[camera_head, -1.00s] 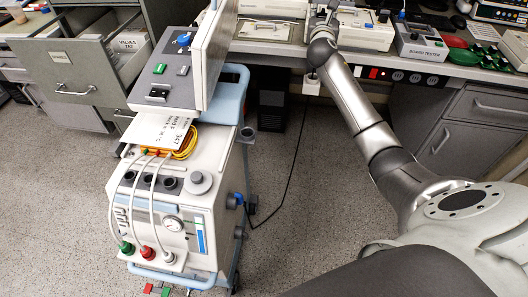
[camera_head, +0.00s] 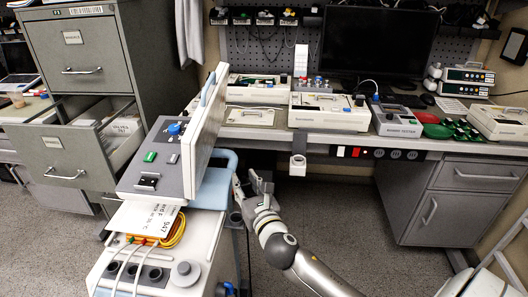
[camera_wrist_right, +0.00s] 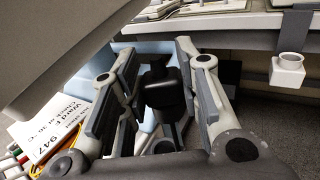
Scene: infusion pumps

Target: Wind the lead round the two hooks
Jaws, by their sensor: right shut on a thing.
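My right gripper (camera_head: 254,186) is beside the right side of the pump cart (camera_head: 213,188), just under the bench edge. In the wrist view its fingers (camera_wrist_right: 156,62) stand apart with a black thing (camera_wrist_right: 162,92) between them. It looks like the plug end of the lead, but it is dark and partly hidden. The rest of the lead cannot be made out. A dark round stub (camera_head: 236,218) on the cart's right side may be one of the two hooks; a second hook is not clearly visible. My left gripper is out of view.
A paper label (camera_head: 143,217) and yellow coiled cable (camera_head: 174,234) lie on the cart. A white box (camera_head: 298,165) hangs below the workbench (camera_head: 345,143). An open drawer (camera_head: 60,160) is at left; floor right of the cart is clear.

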